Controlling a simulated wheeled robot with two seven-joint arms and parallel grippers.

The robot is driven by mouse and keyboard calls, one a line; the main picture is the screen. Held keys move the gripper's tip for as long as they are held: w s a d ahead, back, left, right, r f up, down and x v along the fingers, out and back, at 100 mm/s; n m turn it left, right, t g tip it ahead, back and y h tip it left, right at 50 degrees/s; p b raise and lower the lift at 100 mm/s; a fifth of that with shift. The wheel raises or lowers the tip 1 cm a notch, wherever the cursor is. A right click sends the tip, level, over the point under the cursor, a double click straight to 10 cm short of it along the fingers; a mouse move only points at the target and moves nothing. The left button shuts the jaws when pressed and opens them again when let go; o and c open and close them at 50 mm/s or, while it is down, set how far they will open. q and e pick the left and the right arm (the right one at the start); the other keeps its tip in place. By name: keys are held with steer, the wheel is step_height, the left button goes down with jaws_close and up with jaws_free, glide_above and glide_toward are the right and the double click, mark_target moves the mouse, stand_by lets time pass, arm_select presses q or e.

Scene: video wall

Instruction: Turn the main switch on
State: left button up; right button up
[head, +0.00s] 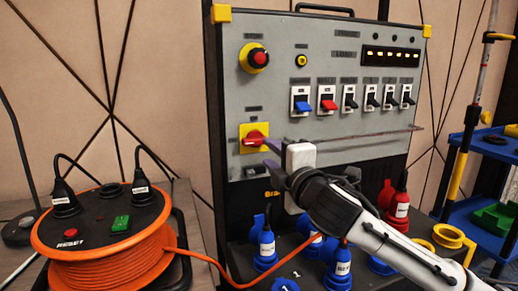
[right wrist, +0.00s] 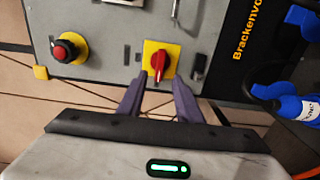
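The main switch (head: 255,137) is a red rotary handle on a yellow plate, at the lower left of the grey panel (head: 330,50). Its handle lies about level in the head view. In the right wrist view the switch (right wrist: 159,62) sits just past my fingertips, its handle pointing toward the gap between them. My right gripper (head: 271,155) is in front of the panel beside the switch. Its two purple fingers (right wrist: 160,82) are apart, with nothing held. I cannot tell whether they touch the plate. My left gripper is not in view.
A red emergency button (head: 255,58) is above the switch. Several rocker switches (head: 327,100) line the panel's right. Blue plugs (head: 265,245) and a red plug (head: 398,208) stand below. An orange cable reel (head: 105,250) stands at left, its cable running beneath my right gripper.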

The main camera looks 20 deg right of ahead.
mark_target(257, 143)
steer(key=w, duration=0.8)
steer(key=shift+a+b, duration=0.2)
steer(key=shift+b, duration=0.15)
jaws_close()
